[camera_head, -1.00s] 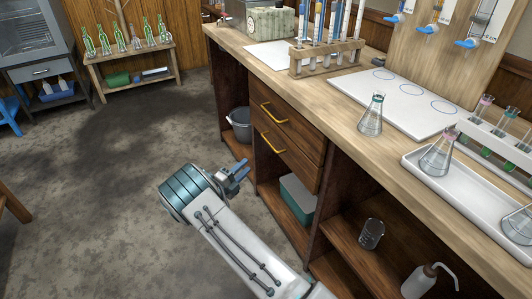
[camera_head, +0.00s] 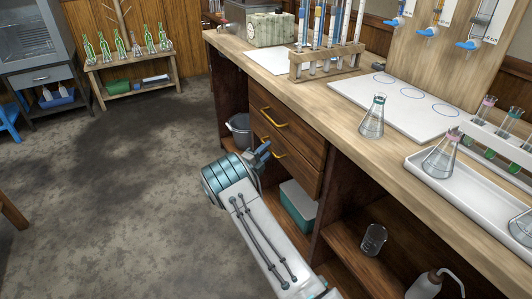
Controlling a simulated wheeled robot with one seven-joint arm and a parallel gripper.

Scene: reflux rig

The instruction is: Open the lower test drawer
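The lower test drawer (camera_head: 298,171) is the lower of two wooden drawers in the bench front. Its front looks flush with the bench. Its yellow bar handle (camera_head: 273,147) shows just right of my gripper. My gripper (camera_head: 263,150), with blue fingers, is close to the left end of this handle. I cannot tell if the fingers touch it or stand around it, nor how far apart they are. The upper drawer (camera_head: 296,131), with its own yellow handle (camera_head: 273,118), is shut above.
A grey bucket (camera_head: 239,130) stands in the bench opening left of the drawers. A teal box (camera_head: 298,204) sits below them. A beaker (camera_head: 373,239) and a wash bottle (camera_head: 430,285) stand on the right shelf. The floor (camera_head: 110,220) at left is clear.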

